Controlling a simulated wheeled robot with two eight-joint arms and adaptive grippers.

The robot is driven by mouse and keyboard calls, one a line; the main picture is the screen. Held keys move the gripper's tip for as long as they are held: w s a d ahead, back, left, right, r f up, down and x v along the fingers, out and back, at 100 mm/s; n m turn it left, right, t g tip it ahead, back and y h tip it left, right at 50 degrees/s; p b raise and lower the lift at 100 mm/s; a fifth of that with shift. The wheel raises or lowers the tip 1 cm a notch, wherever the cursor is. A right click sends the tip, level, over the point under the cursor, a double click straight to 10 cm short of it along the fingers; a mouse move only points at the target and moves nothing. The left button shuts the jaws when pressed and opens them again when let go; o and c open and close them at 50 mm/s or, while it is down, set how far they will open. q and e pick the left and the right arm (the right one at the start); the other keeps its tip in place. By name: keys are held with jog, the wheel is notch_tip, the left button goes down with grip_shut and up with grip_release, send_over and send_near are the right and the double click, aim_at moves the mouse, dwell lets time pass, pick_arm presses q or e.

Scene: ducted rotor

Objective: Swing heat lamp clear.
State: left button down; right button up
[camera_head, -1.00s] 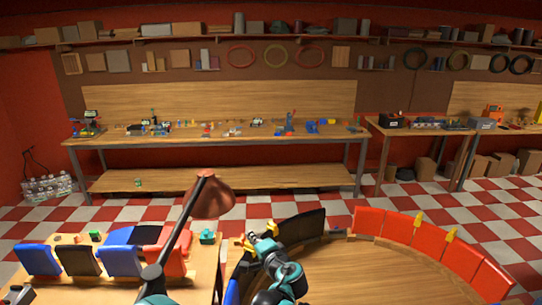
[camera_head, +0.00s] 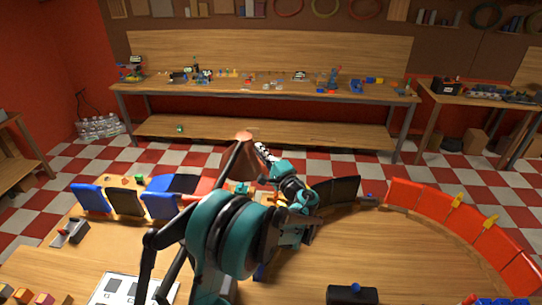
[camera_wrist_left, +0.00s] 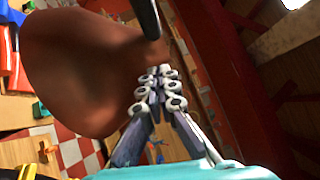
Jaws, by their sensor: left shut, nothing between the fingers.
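The heat lamp has a copper-brown shade (camera_head: 237,158), which stands above the near left bench in the head view. My left arm hides much of its stand. My left gripper (camera_head: 264,153) is right beside the shade, on its right side. In the left wrist view the shade (camera_wrist_left: 85,70) fills the upper left and a dark lamp rod (camera_wrist_left: 148,16) comes down from the top. My left gripper's fingertips (camera_wrist_left: 158,88) are together with nothing between them, close to the shade's right edge. I cannot tell whether they touch it. My right gripper is not in view.
A round wooden table (camera_head: 390,245) lies at the right, edged by red panels (camera_head: 405,193) with yellow clamps and dark panels (camera_head: 345,190). Blue and dark panels (camera_head: 125,203) stand on the left bench. A long workbench (camera_head: 270,90) stands behind, across the checkered floor.

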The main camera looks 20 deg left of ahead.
aim_at(241, 147)
pick_arm(q)
jog(key=shift+s+a+r+p, duration=0.15)
jog(key=shift+s+a+r, duration=0.1)
jog(key=shift+a, duration=0.4)
jog(key=shift+s+a+r+p, duration=0.1)
jog(key=shift+s+a+p, duration=0.1)
jog(key=shift+a, duration=0.4)
jog(key=shift+w, duration=0.1)
jog(key=shift+a, duration=0.15)
jog(key=a+b, duration=0.1)
jog(key=a+n+g+y, duration=0.1)
jog(key=a, duration=0.1)
jog(key=shift+s+a+f+b, duration=0.1)
jog(key=shift+s+f+b, duration=0.1)
jog(key=shift+b, duration=0.15)
jog(key=shift+a+r+g, duration=0.1)
jog(key=shift+a+g, duration=0.2)
jog(key=shift+g, duration=0.1)
jog(key=shift+d, duration=0.1)
jog(key=shift+d, duration=0.1)
